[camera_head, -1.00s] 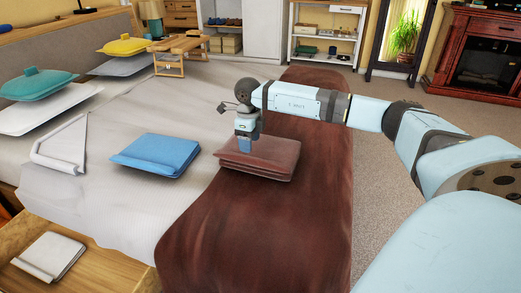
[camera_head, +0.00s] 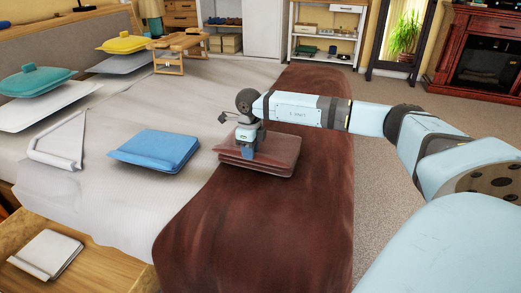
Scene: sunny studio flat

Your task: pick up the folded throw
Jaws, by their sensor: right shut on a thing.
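The folded throw (camera_head: 276,159) is a flat brown stack lying on the brown runner (camera_head: 225,225) across the bed. My right gripper (camera_head: 245,157) reaches in from the right and points down at the throw's left part. It is shut on the throw, with its fingertips partly hidden by the fabric. The throw appears to rest on the runner; I cannot see any gap beneath it. My left gripper is not in view.
A blue folded cloth (camera_head: 156,150) lies to the left on the bed (camera_head: 100,195). A wooden bed tray (camera_head: 178,50) stands behind. Carpet (camera_head: 375,190) is clear at right.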

